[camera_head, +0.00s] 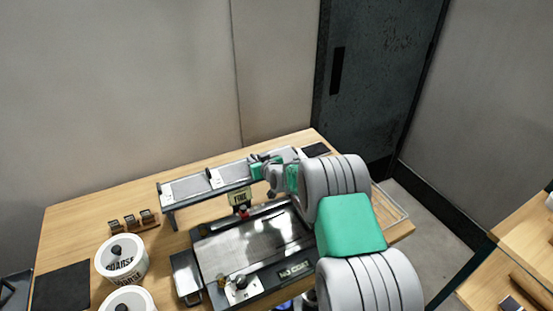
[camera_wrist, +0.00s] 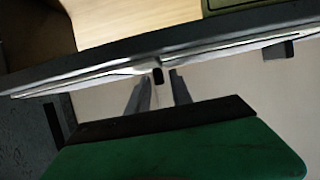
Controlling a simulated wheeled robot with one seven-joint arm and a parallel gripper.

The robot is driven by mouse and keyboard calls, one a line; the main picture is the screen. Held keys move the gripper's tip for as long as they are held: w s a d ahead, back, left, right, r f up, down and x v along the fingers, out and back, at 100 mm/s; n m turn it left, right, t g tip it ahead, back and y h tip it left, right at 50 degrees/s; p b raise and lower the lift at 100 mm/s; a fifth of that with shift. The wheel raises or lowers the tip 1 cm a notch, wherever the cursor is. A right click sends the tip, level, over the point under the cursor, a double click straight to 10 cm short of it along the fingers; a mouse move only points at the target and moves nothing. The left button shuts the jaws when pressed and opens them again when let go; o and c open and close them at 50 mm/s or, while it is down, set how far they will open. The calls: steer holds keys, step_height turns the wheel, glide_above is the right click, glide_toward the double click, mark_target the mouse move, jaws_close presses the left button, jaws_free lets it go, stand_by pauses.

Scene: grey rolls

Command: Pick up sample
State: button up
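My gripper (camera_head: 258,168) is at the raised grey shelf at the back of the wooden table, partly hidden by my own arm. In the wrist view my gripper (camera_wrist: 160,82) shows two thin grey fingers standing apart, with a gap between them. A small black piece (camera_wrist: 158,76) shows at the gap, by the edge of a pale strip; I cannot tell whether it is the sample or whether the fingers touch it. Several small dark blocks (camera_head: 133,219) sit on a wooden holder at the left of the table. No sample can be made out for certain.
A grey machine with a flat metal plate (camera_head: 245,244) fills the table's middle, below the shelf (camera_head: 188,189). White tubs (camera_head: 122,262) and a black mat (camera_head: 62,287) are at the left. Bare wood (camera_head: 75,225) is free at the far left.

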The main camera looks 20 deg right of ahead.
jaws_close()
steer(key=shift+r, duration=0.1)
stand_by(0.4)
